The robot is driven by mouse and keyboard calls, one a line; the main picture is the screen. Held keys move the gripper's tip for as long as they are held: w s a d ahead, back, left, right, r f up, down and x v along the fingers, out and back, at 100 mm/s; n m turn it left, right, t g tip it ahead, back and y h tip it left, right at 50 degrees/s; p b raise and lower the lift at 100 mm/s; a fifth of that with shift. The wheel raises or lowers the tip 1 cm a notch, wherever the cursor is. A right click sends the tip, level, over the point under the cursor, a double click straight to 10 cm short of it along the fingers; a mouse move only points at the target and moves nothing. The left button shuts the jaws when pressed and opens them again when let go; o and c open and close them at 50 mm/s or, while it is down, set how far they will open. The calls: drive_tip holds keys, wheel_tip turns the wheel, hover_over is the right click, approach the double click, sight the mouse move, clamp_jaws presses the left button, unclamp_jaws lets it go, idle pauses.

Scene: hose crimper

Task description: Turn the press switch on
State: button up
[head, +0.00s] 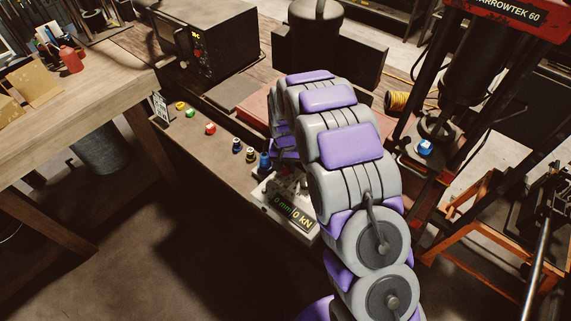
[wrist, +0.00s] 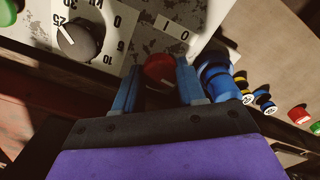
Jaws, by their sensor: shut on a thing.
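In the wrist view a red switch knob (wrist: 160,70) sits on the worn light panel (wrist: 150,38) of the press control box, below a small label marked with 1 and 0. My gripper (wrist: 158,80) has its two blue fingers on either side of this knob and is shut on it. In the head view the control box (head: 293,212) shows a display reading 0 mm and 0 kN. My arm hides most of the box, the switch and the gripper there.
A dark dial (wrist: 78,40) with a kN scale is beside the switch. A blue fitting (wrist: 215,72) stands close to the right finger. Several small coloured caps, including a red one (head: 210,129), line the bench. The press (head: 470,80) stands at right.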

sight(284, 167)
drive_tip(key=m, duration=0.4)
drive_tip(key=shift+w+r+p, duration=0.1)
drive_tip(key=shift+w+p, duration=0.05)
drive_tip(key=shift+p, duration=0.25)
drive_tip(key=shift+m, duration=1.6)
drive_tip(key=o, duration=1.1)
drive_tip(key=shift+a, duration=0.1)
drive_tip(key=shift+c, duration=0.2)
wheel_tip(284, 167, up, 17)
drive_tip(key=p, duration=0.1)
